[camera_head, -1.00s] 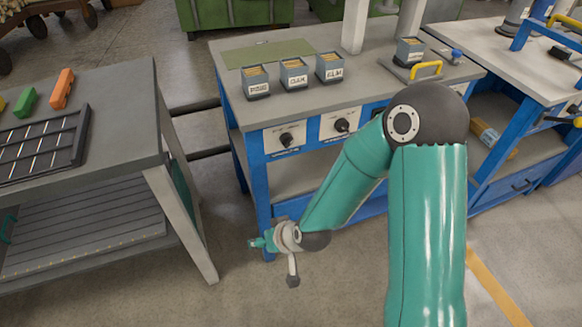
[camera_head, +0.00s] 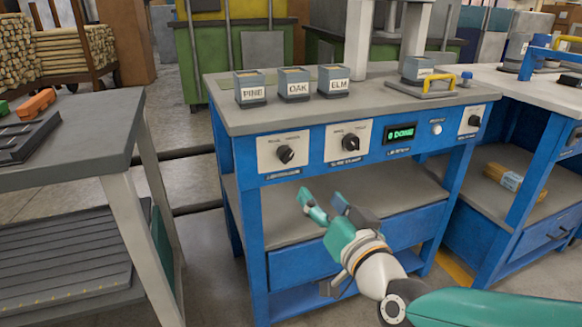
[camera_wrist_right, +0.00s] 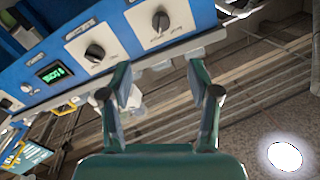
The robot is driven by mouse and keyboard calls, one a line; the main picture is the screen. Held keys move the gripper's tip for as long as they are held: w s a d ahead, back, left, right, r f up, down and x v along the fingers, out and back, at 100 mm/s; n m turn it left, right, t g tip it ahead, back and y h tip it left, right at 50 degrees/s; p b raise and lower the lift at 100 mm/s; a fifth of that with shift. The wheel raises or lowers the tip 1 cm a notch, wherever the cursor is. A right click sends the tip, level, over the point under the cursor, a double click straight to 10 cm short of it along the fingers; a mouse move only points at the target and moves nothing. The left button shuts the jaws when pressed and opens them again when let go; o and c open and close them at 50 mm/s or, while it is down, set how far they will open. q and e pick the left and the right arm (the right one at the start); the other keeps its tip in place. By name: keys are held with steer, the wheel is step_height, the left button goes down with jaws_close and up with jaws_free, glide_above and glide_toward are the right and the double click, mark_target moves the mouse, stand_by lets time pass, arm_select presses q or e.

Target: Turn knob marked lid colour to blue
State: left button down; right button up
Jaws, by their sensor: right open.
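Three black knobs sit on pale plates along the blue bench front: a left knob (camera_head: 285,154), a middle knob (camera_head: 351,143) and a right knob (camera_head: 474,120). Their captions are too small to read, so I cannot tell which is marked lid colour. The left knob (camera_wrist_right: 160,21) and the middle knob (camera_wrist_right: 95,53) also show in the right wrist view. My right gripper (camera_head: 327,204) is open and empty, in front of the bench and below the panel, apart from the knobs. Its spread fingers also show in the wrist view (camera_wrist_right: 158,80). My left gripper is out of view.
A green display (camera_head: 402,134) reading "0 DONE" and a white button (camera_head: 437,129) lie between the middle and right knobs. Bins marked PINE (camera_head: 250,88), OAK (camera_head: 294,83) and ELM (camera_head: 334,81) stand on the bench top. A grey table (camera_head: 85,140) stands at left.

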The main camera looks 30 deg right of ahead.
steer(key=p, duration=0.5)
glide_toward(289, 159)
steer(key=b+x, duration=0.1)
steer(key=x, duration=0.8)
steer(key=shift+w, duration=0.3)
steer(key=c, duration=1)
steer(key=shift+d, duration=0.15)
steer(key=shift+c, duration=0.8)
steer(key=shift+b, duration=0.3)
